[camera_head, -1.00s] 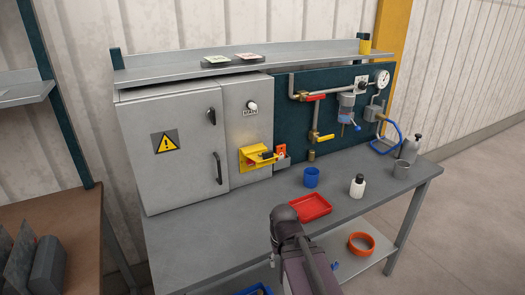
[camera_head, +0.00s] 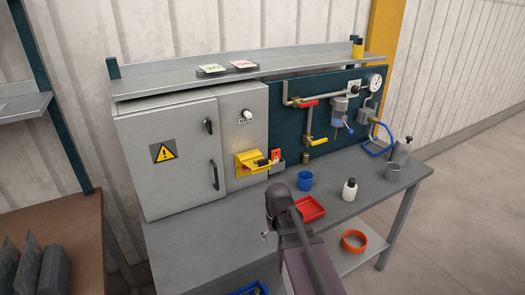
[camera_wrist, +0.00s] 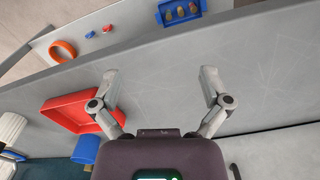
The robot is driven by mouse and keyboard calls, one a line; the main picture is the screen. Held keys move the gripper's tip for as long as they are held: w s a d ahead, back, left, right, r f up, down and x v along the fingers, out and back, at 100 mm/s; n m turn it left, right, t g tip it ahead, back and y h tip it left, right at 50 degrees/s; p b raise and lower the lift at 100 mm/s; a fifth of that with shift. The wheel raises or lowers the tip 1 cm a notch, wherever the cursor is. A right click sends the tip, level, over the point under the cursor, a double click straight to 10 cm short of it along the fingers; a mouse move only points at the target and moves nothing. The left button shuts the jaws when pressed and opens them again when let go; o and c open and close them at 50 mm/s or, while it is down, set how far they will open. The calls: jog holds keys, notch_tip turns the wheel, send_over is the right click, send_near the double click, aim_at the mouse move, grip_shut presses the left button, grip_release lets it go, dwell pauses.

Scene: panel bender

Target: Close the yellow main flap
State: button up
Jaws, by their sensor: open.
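A yellow flap (camera_head: 251,162) sits low on the front of the narrow right section of the grey cabinet (camera_head: 240,125). It juts out toward me, with a dark part inside it. It looks open, though its hinge is too small to make out. It is outside the wrist view. My gripper (camera_wrist: 159,74) is open and empty over the grey bench top, its two fingers spread wide. In the head view my arm stands in front of the bench, lower and to the right of the flap, and mostly hides the gripper. The gripper is apart from the flap.
A red tag (camera_head: 276,154) hangs beside the flap. Pipes with valves (camera_head: 309,140) line the panel. The bench below the cabinet is clear.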

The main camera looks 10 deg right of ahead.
aim_at(263, 160)
jog(key=w+r+n+p, duration=0.1)
jog(key=w+r+p, duration=1.1)
jog(key=r+p, duration=0.2)
jog(key=w+r+n+p, duration=0.2)
jog(key=w+r+p, duration=0.9)
jog(key=r+p, duration=0.2)
notch_tip(263, 160, up, 2)
jog(key=shift+w+r+p, duration=0.2)
jog(key=shift+w+p, duration=0.15)
jog(key=shift+d+f, duration=0.1)
jog(key=shift+f, duration=0.15)
notch_tip(263, 160, down, 13)
jog(key=b, duration=1.3)
jog(key=shift+f+b, duration=0.15)
jog(key=shift+b, duration=0.25)
jog(key=c, duration=1.3)
jog(key=shift+c, duration=0.2)
